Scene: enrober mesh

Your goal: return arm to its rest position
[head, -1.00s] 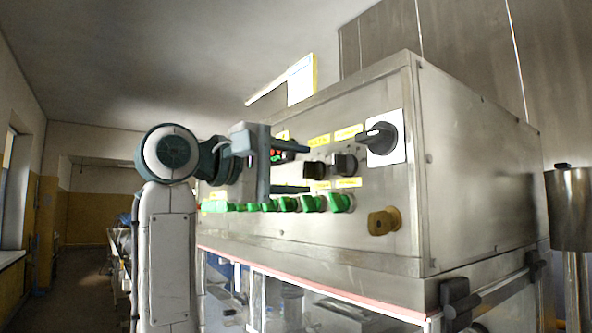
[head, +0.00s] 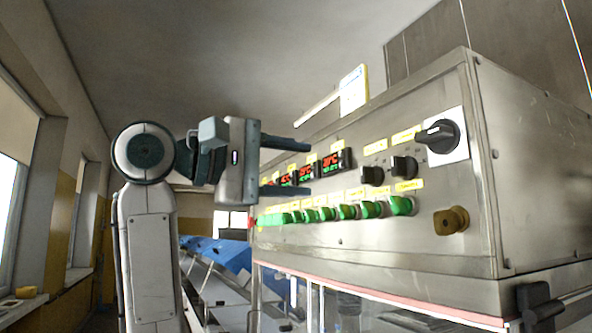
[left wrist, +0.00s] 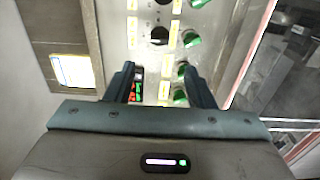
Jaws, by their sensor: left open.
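My left gripper (head: 300,168) is open and empty in the head view, raised on my left arm in front of the left part of the control panel (head: 345,240). Its two fingers point right, one above the other. In the left wrist view its fingers (left wrist: 160,84) are spread apart, with panel displays and green knobs (left wrist: 192,40) showing beyond and between them. I see nothing between the fingers. Whether the fingertips touch the panel is hard to tell, but a gap seems to show. My right gripper is in neither view.
The steel cabinet carries red-lit displays (head: 331,163), black knobs (head: 403,166), a large black rotary switch (head: 438,135) and a brown knob (head: 451,221). A blue-covered conveyor (head: 222,255) runs behind my arm. Windows line the left wall. Space left of my arm looks free.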

